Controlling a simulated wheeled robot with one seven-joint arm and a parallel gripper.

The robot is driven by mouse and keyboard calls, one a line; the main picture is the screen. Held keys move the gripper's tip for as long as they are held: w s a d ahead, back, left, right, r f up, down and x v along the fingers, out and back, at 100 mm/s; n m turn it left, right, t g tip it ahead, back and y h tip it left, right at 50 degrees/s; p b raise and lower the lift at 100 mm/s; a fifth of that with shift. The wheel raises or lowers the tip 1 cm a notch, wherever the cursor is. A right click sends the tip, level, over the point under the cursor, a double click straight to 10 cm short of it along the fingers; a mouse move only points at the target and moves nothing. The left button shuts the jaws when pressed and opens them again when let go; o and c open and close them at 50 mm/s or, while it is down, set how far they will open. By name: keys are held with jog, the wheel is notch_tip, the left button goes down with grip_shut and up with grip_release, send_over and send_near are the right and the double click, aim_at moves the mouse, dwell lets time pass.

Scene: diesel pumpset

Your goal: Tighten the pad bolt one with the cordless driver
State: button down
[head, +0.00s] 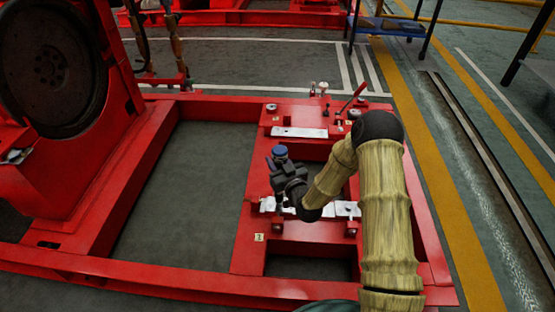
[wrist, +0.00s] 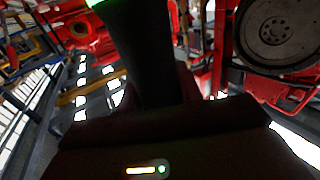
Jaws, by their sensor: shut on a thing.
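My gripper (head: 281,176) is shut on the cordless driver (head: 279,152), whose blue top points up in the head view. The driver looks upright, its lower end over the left end of the near silver plate (head: 342,209); I cannot tell whether it touches anything. In the wrist view the dark driver body (wrist: 143,55) with a green band fills the upper middle. Round bolt heads show at the far pad's left (head: 271,107) and right (head: 354,114). A tag reading 2 (head: 259,237) is near the near pad. Which bolt is pad bolt one is unclear.
A red frame (head: 215,276) surrounds the pads, with an open gap at left. A far silver plate (head: 300,132) and a red-handled lever (head: 352,99) lie beyond. A large dark flywheel (head: 52,65) stands at left. A blue table (head: 390,25) is at back right.

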jog(key=shift+f, duration=0.65)
jog(key=shift+f+b, duration=0.55)
jog(key=shift+f, duration=0.15)
dwell(3.1)
jog(key=shift+r+p, duration=2.05)
jog(key=shift+r, duration=0.7)
